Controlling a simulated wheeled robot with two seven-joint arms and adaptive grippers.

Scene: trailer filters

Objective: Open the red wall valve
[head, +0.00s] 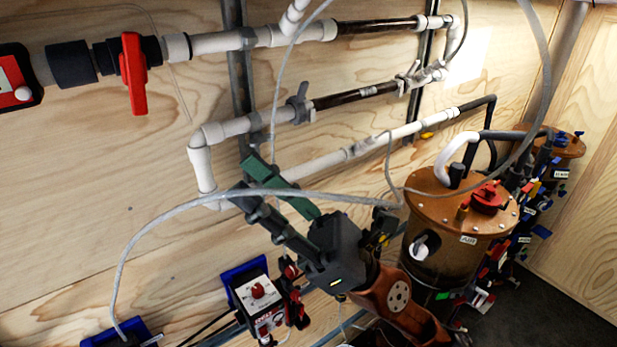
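The red wall valve (134,73) is at the upper left, on the pipe run along the wooden wall. Its red handle hangs roughly vertical, across the line of the pipe. My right gripper (246,180), dark with green finger parts, is in the middle of the view, pointing up and left. Its two fingers are apart and nothing shows between them. It is below and right of the red valve, clear of it, and overlaps the lower white pipe in the picture; I cannot tell the depth gap. My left gripper is not in view.
White and dark pipes (375,27) cross the wall, with a grey valve (300,103) on the middle run. A grey hose (150,235) loops around my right gripper. A brown canister (455,215) stands at the right. A small red-knobbed box (258,292) sits low centre. Wall left of centre is bare.

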